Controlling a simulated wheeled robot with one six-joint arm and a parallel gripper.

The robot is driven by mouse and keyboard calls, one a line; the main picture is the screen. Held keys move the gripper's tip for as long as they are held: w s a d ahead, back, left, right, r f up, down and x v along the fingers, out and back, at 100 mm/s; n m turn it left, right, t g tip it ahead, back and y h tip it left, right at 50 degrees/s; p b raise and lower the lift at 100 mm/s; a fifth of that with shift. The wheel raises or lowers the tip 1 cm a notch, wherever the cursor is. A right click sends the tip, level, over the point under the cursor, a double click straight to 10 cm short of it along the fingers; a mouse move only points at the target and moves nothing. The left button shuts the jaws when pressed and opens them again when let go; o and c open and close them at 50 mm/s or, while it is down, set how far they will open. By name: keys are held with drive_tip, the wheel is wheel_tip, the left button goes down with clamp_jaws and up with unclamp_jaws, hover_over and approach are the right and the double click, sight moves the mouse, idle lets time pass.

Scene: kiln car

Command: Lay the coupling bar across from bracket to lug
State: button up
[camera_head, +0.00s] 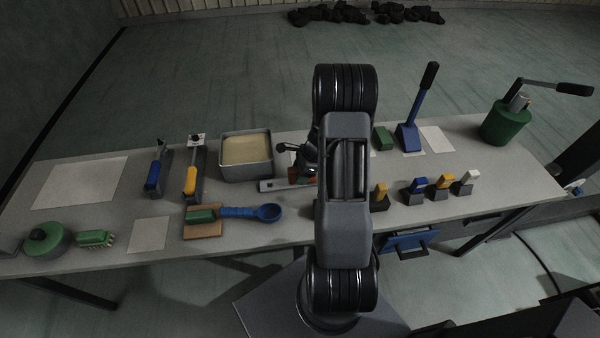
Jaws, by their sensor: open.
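A flat light-grey bar (271,186) with a dark spot near its left end lies on the table in front of the sand-filled tray; it looks like the coupling bar. Its right part runs behind my arm. My gripper (303,160) is just above and behind the bar's visible right part, partly hidden by my own arm. It is open, and its fingertips are hard to make out. A reddish-brown piece (299,174) shows at the bar below the gripper. I cannot tell for sure which parts are the bracket and the lug; a blue fitting (410,242) sits below the table's front edge.
The grey table (110,218) is crowded with tools. A sand tray (247,174) stands behind the bar, a blue scoop (250,212) in front. Several coloured-top blocks (441,186) and a green pot (505,124) stand to the right. Dark posts rise at the right edge.

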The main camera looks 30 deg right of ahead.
drive_tip(key=v, duration=1.1)
drive_tip(key=shift+r, duration=0.4)
drive_tip(key=s+a+r+n+h, duration=0.2)
drive_tip(key=s+a+r+n, duration=0.1)
drive_tip(key=a+r+n, duration=0.8)
drive_tip(key=s+a+r+n+t+h, duration=0.1)
drive_tip(key=s+a+r+n+h, duration=0.1)
drive_tip(key=s+a+n, duration=0.6)
drive_tip(key=shift+s+a+r+n+t, duration=0.15)
drive_tip(key=shift+a+r+n+t, duration=0.35)
drive_tip(key=shift+a+n, duration=1.2)
drive_tip(key=shift+o, duration=0.4)
drive_tip(key=shift+d+r+n, duration=0.1)
drive_tip(key=shift+d+n, duration=0.3)
drive_tip(key=shift+d, duration=0.1)
